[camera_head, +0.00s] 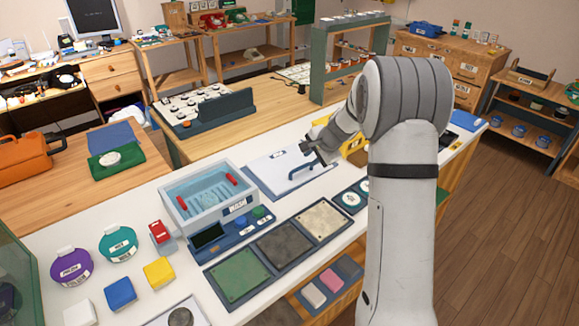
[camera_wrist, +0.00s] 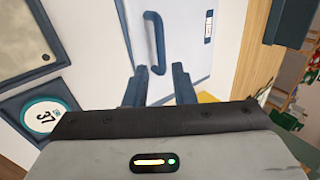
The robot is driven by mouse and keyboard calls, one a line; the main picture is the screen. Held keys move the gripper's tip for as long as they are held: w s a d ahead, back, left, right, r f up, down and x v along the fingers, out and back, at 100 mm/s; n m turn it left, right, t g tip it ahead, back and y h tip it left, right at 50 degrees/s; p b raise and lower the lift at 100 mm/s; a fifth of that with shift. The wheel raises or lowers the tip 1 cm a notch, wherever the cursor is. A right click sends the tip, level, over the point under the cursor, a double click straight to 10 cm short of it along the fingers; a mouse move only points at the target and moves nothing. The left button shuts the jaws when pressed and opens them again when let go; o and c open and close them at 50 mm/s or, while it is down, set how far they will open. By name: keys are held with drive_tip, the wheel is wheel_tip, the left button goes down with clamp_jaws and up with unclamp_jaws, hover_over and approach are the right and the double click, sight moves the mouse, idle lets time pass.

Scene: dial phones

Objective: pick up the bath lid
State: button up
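The bath lid (camera_head: 277,172) is a flat white panel with a dark blue bar handle, lying on the white bench behind and right of the open bath (camera_head: 182,215). In the wrist view, the lid (camera_wrist: 184,38) fills the upper middle, with its handle (camera_wrist: 154,28) running up and down. My gripper (camera_head: 315,152) is just over the handle. In the wrist view its two dark fingers (camera_wrist: 158,78) are apart, with the near end of the handle between their tips. I see gaps on both sides; height above the lid is hard to judge.
The bath holds a basket with red grips. Sample plates (camera_head: 237,275) in a dark tray and round labelled pads (camera_head: 350,200) lie nearby. A yellow box (camera_head: 357,157) stands right of the gripper. A tall grey-green shelf (camera_head: 320,65) stands behind.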

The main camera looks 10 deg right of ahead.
sight(300, 168)
drive_tip(key=x, duration=0.5)
drive_tip(key=p+x, duration=0.1)
drive_tip(key=x, duration=0.2)
drive_tip(key=shift+s+a, duration=0.2)
drive_tip(key=shift+a, duration=0.2)
clamp_jaws()
drive_tip(key=shift+r, duration=0.1)
